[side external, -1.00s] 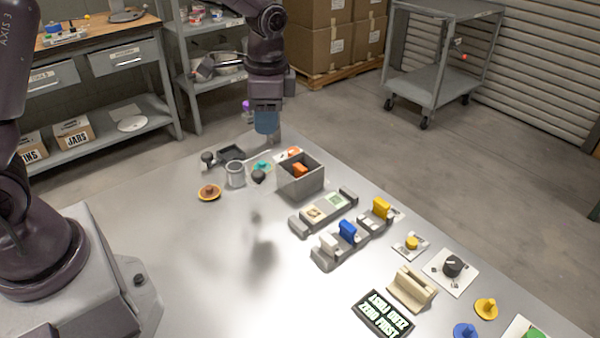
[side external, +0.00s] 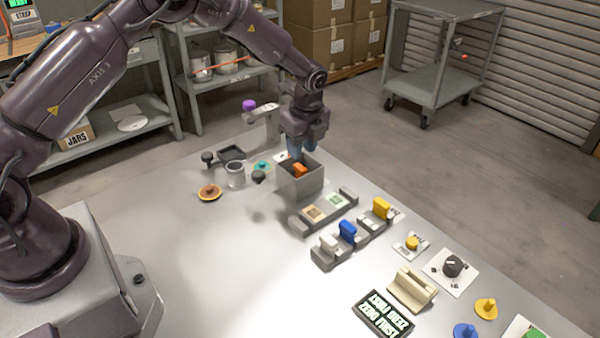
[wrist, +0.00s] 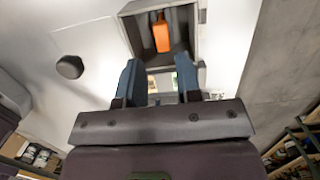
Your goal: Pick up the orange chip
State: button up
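The orange chip (side external: 299,169) lies inside a grey open-topped bin (side external: 301,187) on the metal table. In the wrist view the orange chip (wrist: 161,36) is inside the bin (wrist: 136,30), beyond my fingertips. My gripper (side external: 299,153) is above the back side of the bin, pointing down. In the wrist view my gripper (wrist: 158,72) shows two blue fingers spread apart with nothing between them. Whether the fingertips reach below the bin's rim is unclear.
Right of the bin stand a grey tray with cards (side external: 325,208), a blue chip (side external: 347,231) and a yellow chip (side external: 381,208) in holders. A grey cup (side external: 236,174) and black knobs are to the left. The front left of the table is clear.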

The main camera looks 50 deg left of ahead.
aim_at(300, 166)
jog(key=f, duration=0.5)
jog(key=a+f, duration=0.1)
jog(key=f, duration=0.1)
jog(key=shift+w+f, duration=0.1)
jog(key=shift+f, duration=0.1)
grip_shut()
